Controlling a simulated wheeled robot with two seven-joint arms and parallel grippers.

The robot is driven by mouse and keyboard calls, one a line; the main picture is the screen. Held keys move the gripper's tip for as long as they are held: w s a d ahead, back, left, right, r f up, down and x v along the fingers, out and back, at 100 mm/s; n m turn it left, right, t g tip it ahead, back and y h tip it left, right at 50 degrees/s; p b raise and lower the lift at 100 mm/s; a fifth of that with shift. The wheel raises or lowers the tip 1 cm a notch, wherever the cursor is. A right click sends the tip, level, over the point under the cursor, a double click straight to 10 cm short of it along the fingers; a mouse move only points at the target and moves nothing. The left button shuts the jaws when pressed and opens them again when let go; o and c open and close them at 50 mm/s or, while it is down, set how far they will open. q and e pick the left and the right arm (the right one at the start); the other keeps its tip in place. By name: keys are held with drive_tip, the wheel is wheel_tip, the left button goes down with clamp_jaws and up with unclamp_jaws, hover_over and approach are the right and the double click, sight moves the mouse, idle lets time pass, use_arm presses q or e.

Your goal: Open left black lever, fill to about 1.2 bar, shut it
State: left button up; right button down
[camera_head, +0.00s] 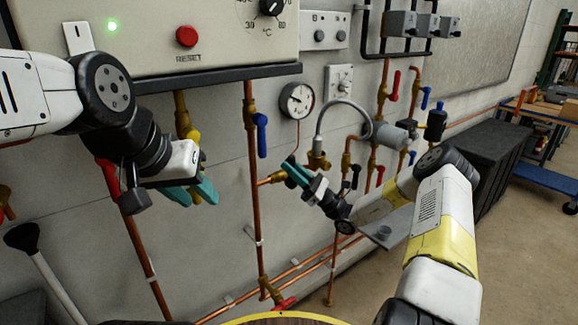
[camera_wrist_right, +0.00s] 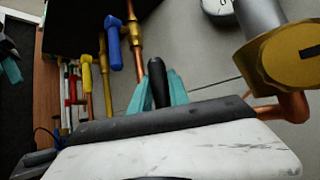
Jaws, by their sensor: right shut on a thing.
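In the right wrist view a black lever (camera_wrist_right: 157,82) stands between the teal fingers of my right gripper (camera_wrist_right: 160,90), which is shut on it. In the head view my right gripper (camera_head: 297,172) is at the brass valve (camera_head: 272,179) below the gauge, and its fingers hide the lever. Another black lever (camera_head: 355,175) shows further right. The round pressure gauge (camera_head: 297,100) has a white face; its reading is too small to tell. My left gripper (camera_head: 198,193) is open and empty below the yellow lever, in front of the wall.
A grey hose (camera_head: 340,104) arches down to a brass fitting (camera_head: 318,160) beside my right gripper. A blue lever (camera_head: 262,135), a yellow lever (camera_head: 193,136) and red levers (camera_head: 393,86) are on nearby copper pipes. The boiler panel (camera_head: 180,40) hangs above.

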drive_tip(key=c, duration=1.3)
unclamp_jaws()
drive_tip(key=shift+o, duration=0.2)
drive_tip(key=shift+d, duration=0.1)
drive_tip(key=v, duration=0.7)
drive_tip(key=shift+d+f, duration=0.25)
drive_tip(key=shift+f, duration=0.05)
drive_tip(key=shift+s, duration=0.1)
